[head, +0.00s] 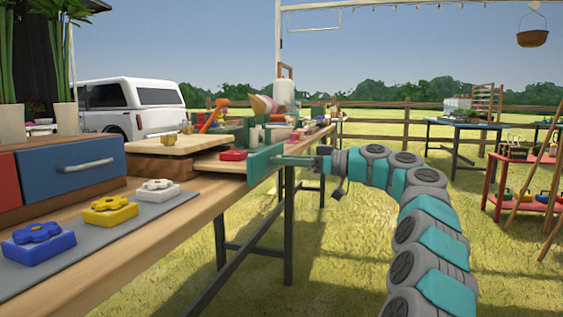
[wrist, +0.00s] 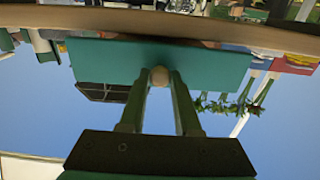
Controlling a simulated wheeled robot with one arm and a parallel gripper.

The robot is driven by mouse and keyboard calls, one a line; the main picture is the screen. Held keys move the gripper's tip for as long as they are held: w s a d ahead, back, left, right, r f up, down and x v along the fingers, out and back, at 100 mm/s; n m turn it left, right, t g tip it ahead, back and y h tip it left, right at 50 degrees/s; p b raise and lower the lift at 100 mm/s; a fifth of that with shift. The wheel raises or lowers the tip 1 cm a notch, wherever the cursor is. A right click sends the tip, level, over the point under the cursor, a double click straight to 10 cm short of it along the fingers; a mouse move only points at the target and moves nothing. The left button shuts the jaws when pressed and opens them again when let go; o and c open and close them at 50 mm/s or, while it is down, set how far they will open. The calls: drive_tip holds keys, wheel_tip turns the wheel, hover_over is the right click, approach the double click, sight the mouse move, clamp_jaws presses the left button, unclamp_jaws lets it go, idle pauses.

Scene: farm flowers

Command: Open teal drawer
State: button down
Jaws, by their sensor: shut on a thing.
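The teal drawer front (head: 264,166) stands at the front edge of the wooden table, and its flat face fills the upper middle of the wrist view (wrist: 110,62). A small round pale knob (wrist: 159,76) sits on this face. My gripper (head: 290,161) reaches in from the right, level with the drawer front. In the wrist view its two fingers (wrist: 159,90) are closed around the knob, one on each side. The knob is hidden by the fingers in the head view. A wooden surface with a red block (head: 233,155) shows just behind the drawer front.
A blue drawer with a metal handle (head: 72,171) stands at the left. Yellow (head: 110,209), blue (head: 38,243) and white (head: 157,190) flower blocks lie on a grey mat. A wooden board (head: 178,144) is behind them. Open grass lies right of the table.

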drive_tip(key=c, duration=0.6)
unclamp_jaws()
drive_tip(key=shift+c, duration=0.2)
drive_tip(key=v, duration=0.8)
drive_tip(key=shift+p, duration=0.3)
drive_tip(key=shift+a, duration=0.1)
